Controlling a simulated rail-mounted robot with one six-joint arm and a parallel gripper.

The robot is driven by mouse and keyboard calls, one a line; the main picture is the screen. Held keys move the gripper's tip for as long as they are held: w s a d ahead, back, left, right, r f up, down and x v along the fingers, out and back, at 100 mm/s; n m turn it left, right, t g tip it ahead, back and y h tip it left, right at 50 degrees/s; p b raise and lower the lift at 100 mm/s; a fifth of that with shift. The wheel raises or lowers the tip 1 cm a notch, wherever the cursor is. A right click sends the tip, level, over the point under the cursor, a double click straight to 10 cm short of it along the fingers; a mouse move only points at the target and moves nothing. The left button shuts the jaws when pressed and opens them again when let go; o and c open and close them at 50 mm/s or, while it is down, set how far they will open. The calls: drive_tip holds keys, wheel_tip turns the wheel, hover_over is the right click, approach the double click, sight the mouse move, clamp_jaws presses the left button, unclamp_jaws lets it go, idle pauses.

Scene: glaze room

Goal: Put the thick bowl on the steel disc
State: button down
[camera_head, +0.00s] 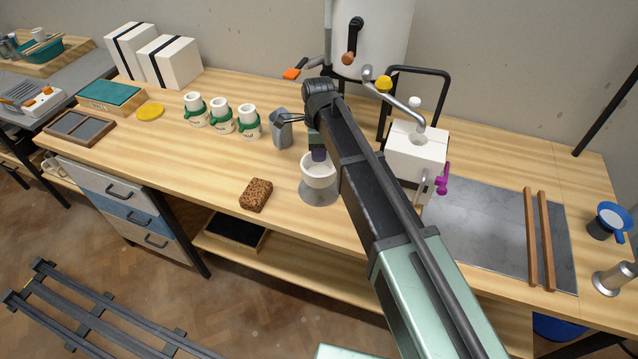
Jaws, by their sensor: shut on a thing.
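The thick bowl (316,177), white and round, is upright at the middle of the table. The grey steel disc (321,199) shows under and around its lower side. I cannot tell whether the bowl touches the disc or is held just above it. My gripper (318,157) points down at the bowl's far rim and is shut on the bowl. My arm comes in from the lower right and hides the right edge of the bowl and disc. The fingertips are small and partly hidden.
A grey jug (281,129) stands close behind left of the bowl. A brown speckled block (256,195) lies to the left. Several white jars with green bands (221,117) stand farther left. A white mould (415,152) stands to the right. The table's front edge is near.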

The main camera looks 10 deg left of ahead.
sight(319, 164)
wheel_tip(319, 164, down, 5)
drive_tip(key=b, duration=0.4)
drive_tip(key=shift+f, duration=0.15)
drive_tip(key=shift+r, duration=0.35)
drive_tip(key=shift+f, duration=0.25)
drive_tip(key=c, duration=1.1)
unclamp_jaws()
drive_tip(key=r+p, duration=0.8)
drive_tip(key=w+r+p, duration=0.1)
drive_tip(key=r+p, duration=0.3)
drive_tip(key=shift+a+r, duration=0.1)
drive_tip(key=shift+r, duration=0.1)
